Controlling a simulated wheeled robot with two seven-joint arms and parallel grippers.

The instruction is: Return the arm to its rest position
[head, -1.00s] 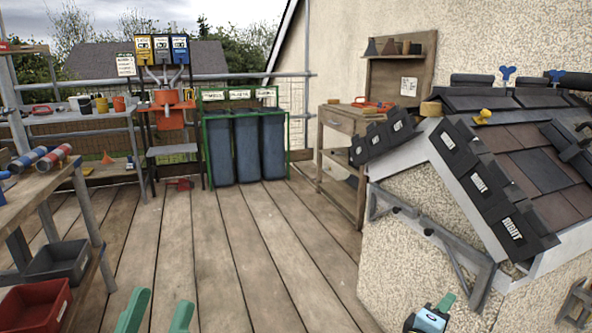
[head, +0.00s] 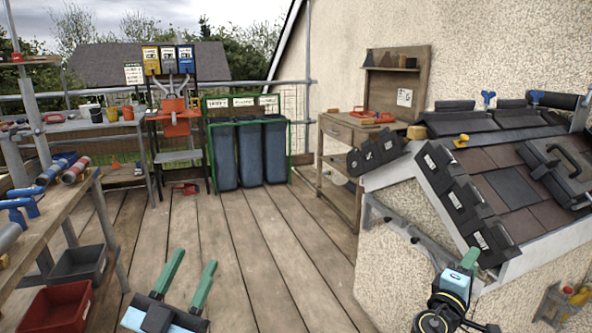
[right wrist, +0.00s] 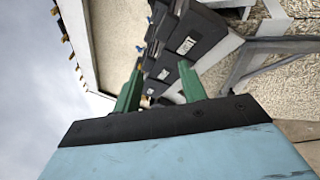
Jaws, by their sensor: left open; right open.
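My left gripper (head: 188,282) is at the bottom left of the head view, its two green fingers spread over the deck boards with nothing between them. My right gripper (head: 469,258) is at the lower right, in front of the roof's lower edge; the head view shows it nearly end-on. In the right wrist view its green fingers (right wrist: 160,92) are apart and empty. Dark labelled tiles (head: 455,195) run down the sloping roof edge beyond it, and they also show behind the fingers in the right wrist view (right wrist: 190,35).
A workbench (head: 62,212) with clamps and rolls stands at the left, above a red bin (head: 55,308) and a dark bin (head: 78,264). A black case (head: 560,172) lies on the roof.

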